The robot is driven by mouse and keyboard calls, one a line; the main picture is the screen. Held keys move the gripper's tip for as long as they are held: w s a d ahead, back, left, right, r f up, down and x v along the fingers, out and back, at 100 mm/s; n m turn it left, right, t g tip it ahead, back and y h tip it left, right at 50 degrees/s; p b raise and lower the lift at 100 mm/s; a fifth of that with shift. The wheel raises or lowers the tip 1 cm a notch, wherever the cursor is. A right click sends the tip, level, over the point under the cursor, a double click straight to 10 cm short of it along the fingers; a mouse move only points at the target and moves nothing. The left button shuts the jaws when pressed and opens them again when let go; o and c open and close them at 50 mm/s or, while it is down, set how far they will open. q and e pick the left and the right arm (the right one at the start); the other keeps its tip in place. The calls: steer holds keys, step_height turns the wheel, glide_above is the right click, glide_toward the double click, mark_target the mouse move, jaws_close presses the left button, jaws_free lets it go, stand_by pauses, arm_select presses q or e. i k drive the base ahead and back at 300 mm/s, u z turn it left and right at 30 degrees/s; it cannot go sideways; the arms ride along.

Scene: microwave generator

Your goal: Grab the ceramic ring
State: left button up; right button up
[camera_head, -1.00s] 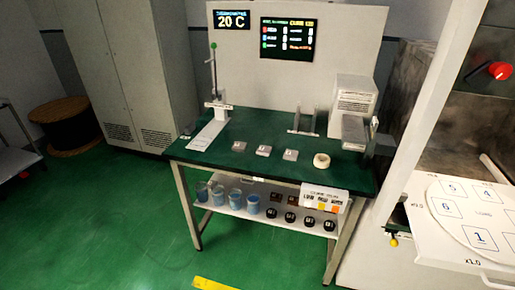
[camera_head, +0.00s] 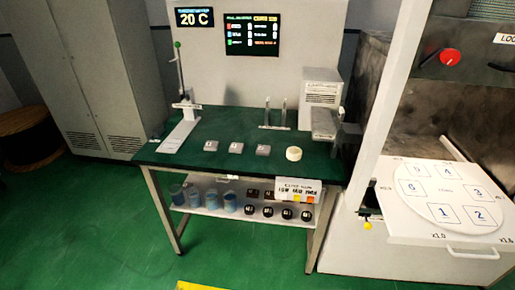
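The ceramic ring (camera_head: 293,153) is a small cream-white ring lying flat on the green top of the workbench (camera_head: 222,170). It is at the right end of a row with three small grey blocks, near the front right of the bench top. Nothing touches it. Neither of my grippers shows in the head view.
Grey blocks (camera_head: 236,147) lie left of the ring. A lever press (camera_head: 182,110) stands at the bench's left, a grey machine (camera_head: 321,95) at its right. The lower shelf holds blue jars (camera_head: 230,202) and black items. A white numbered turntable (camera_head: 440,190) is at right.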

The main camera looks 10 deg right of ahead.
mark_target(290, 156)
steer(key=u, duration=0.6)
steer(key=k, duration=0.65)
steer(key=u, duration=0.8)
steer(key=i, duration=1.65)
steer(key=z, duration=1.3)
steer(key=i, duration=0.6)
steer(key=z, duration=0.55)
